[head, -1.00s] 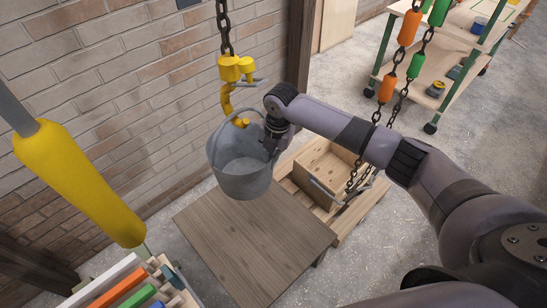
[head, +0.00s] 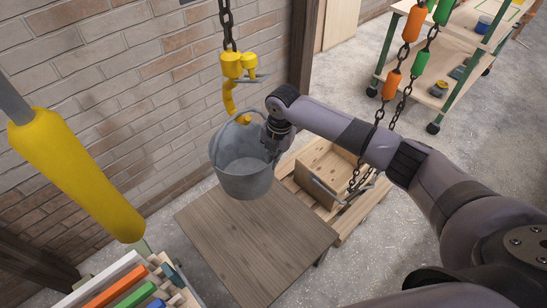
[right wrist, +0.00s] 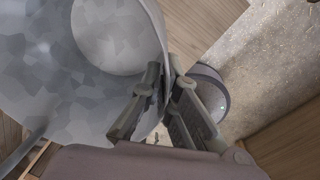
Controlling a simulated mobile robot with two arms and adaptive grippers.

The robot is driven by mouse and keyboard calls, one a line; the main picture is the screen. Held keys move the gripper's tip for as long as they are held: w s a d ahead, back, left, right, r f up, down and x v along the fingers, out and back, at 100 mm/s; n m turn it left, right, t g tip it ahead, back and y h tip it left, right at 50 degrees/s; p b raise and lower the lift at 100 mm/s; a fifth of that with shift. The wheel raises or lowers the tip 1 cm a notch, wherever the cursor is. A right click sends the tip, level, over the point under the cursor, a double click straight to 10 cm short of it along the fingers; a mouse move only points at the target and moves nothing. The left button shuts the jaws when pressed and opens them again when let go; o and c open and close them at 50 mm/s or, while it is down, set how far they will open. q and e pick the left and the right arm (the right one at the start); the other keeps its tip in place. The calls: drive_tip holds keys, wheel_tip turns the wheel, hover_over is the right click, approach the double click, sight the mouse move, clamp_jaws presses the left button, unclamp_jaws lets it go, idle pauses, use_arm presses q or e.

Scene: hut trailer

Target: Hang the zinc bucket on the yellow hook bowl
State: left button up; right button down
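The grey zinc bucket (head: 243,178) is held upright in the air above the wooden table, just below the yellow hook (head: 231,95). The hook hangs on a dark chain by the brick wall. The bucket's raised wire handle (head: 217,128) reaches up to the hook's lower curve. I cannot tell whether the handle lies inside the hook or only beside it. My right gripper (head: 274,142) is at the bucket's right rim. In the right wrist view its fingers (right wrist: 168,90) are closed around the bucket wall (right wrist: 60,95). My left gripper is not in view.
A low wooden table (head: 250,240) stands below the bucket, with a wooden crate (head: 322,172) at its right. Chains with orange and green sleeves (head: 391,85) hang near my right arm. A yellow padded post (head: 75,175) is at left. A shelf cart stands at the back right.

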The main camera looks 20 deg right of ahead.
drive_tip(key=c, duration=2.3)
unclamp_jaws()
drive_tip(key=shift+r, duration=0.1)
drive_tip(key=o, duration=0.6)
